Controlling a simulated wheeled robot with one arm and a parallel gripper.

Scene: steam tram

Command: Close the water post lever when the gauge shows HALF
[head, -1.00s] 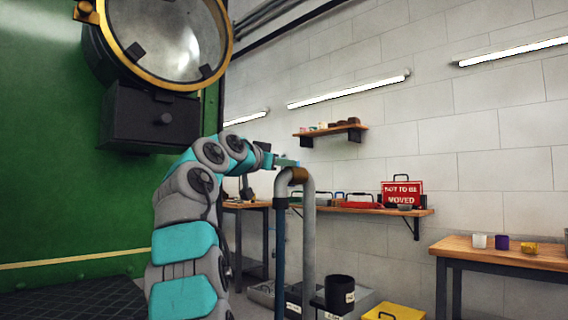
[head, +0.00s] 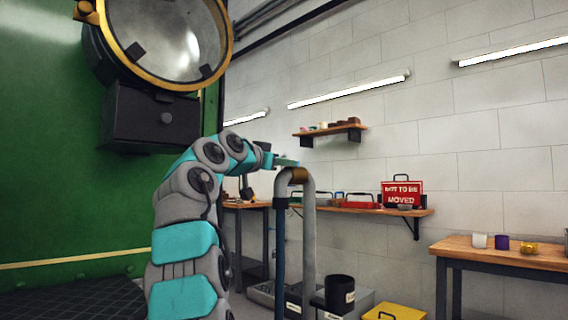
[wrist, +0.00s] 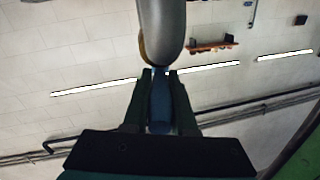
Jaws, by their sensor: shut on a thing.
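The water post is a grey bent pipe (head: 309,235) with a brass-coloured collar (head: 298,175) near its top. A dark blue hose (head: 280,250) hangs from its left end. My gripper (head: 287,162) is at the top of the bend and small in the head view. In the wrist view, my gripper (wrist: 160,77) is shut on a blue bar, which I take for the water post lever (wrist: 160,105). The grey pipe (wrist: 162,25) is just beyond the fingertips. The lever is not distinct in the head view. No gauge face with a readable level is in view.
A green tram side with a large brass-rimmed lamp (head: 165,40) is at left. A bench (head: 480,250) stands at right. A black bucket (head: 339,293) and yellow box (head: 394,312) are below.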

